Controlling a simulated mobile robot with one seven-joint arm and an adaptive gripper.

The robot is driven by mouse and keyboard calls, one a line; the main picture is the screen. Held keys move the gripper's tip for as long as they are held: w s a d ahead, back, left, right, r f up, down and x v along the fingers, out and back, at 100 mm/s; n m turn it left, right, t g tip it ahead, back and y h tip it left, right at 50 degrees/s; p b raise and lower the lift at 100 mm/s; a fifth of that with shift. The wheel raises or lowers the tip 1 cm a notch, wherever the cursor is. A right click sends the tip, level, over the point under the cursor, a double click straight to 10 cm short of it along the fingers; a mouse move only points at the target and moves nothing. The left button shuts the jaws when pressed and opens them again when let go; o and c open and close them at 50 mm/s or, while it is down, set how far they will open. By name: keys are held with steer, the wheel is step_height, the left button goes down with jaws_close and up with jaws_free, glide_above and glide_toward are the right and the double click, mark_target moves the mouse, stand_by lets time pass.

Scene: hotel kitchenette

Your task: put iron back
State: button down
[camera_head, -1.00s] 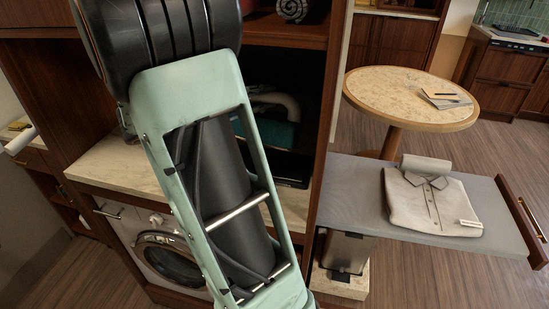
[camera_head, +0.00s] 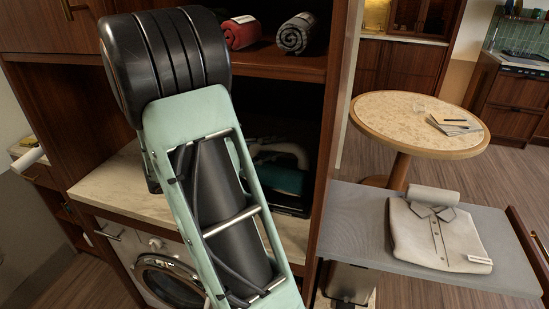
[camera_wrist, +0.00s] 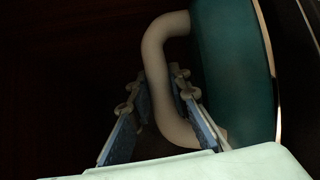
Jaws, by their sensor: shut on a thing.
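The teal iron (camera_head: 278,179) with a pale curved handle (camera_head: 287,149) is in the dark lower niche of the wooden cabinet, partly behind my arm. In the wrist view, the iron's teal body (camera_wrist: 233,65) is at the right and its handle (camera_wrist: 153,55) curves toward the left. My gripper (camera_wrist: 160,76) has its two fingers on either side of the handle and is shut on it. I cannot tell whether the iron touches the shelf.
Red (camera_head: 239,33) and grey (camera_head: 297,33) rolled towels lie on the shelf above. A marble counter (camera_head: 120,185) over a washing machine (camera_head: 165,280) is at left. A grey ironing board (camera_head: 350,215) with a folded shirt (camera_head: 437,235) sticks out right, before a round table (camera_head: 395,115).

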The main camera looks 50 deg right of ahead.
mark_target(275, 163)
steer(key=shift+f, duration=1.55)
steer(key=shift+f, duration=0.15)
steer(key=c, duration=1.8)
jaws_free()
steer(key=b+v, duration=0.1)
steer(key=v, duration=1.1)
steer(key=shift+b, duration=0.35)
